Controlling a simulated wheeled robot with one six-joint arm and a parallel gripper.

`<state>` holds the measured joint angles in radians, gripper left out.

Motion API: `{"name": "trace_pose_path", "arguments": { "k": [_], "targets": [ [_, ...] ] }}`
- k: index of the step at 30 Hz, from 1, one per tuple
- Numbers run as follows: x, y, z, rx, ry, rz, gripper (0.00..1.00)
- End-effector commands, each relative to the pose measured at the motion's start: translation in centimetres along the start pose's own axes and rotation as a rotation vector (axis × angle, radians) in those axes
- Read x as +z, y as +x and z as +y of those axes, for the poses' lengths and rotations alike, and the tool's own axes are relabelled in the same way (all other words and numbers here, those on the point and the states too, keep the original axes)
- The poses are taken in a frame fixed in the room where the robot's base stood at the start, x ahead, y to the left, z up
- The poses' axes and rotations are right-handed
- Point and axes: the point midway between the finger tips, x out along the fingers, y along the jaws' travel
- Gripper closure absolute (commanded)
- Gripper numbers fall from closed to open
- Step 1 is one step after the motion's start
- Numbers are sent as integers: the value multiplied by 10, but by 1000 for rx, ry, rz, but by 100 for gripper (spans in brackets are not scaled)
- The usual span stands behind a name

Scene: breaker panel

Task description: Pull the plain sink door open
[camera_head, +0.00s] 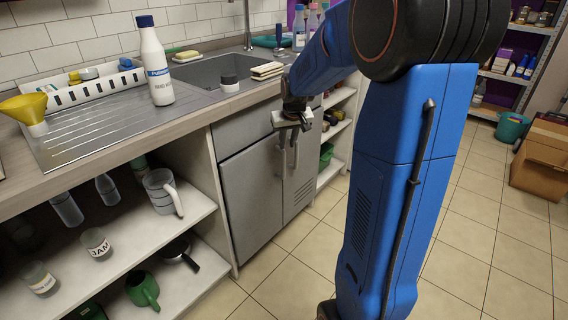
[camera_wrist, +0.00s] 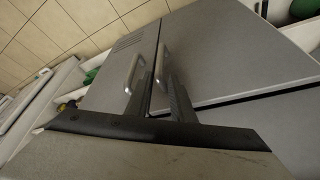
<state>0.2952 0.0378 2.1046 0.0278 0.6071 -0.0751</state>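The plain sink door (camera_head: 249,194) is the smooth grey left door of the cabinet under the sink, and it looks shut. In the wrist view the plain door (camera_wrist: 232,52) fills the upper right. Its upright metal handle (camera_wrist: 161,64) is near the seam between the doors. My gripper (camera_wrist: 166,80) is open, with its two dark fingers apart and their tips close to this handle. I cannot tell whether they touch it. In the head view my gripper (camera_head: 291,120) is in front of the upper part of the doors, partly covering the handles.
The vented door (camera_head: 299,179) is beside the plain one, with its own handle (camera_wrist: 134,73). Open shelves (camera_head: 165,225) with jars, a mug and a green watering can stand at the left. The counter (camera_head: 100,125) overhangs above. The tiled floor (camera_head: 285,275) before the doors is clear.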

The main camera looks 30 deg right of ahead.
Motion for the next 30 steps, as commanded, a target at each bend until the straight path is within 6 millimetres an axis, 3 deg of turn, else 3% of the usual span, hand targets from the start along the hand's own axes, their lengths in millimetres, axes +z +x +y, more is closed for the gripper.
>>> {"name": "trace_pose_path", "arguments": {
  "k": [18,24,30],
  "targets": [
    [1,108,0,0,0,-3,78],
    [0,130,0,0,1,-1,78],
    [0,140,0,0,0,0,78]
  ]
}}
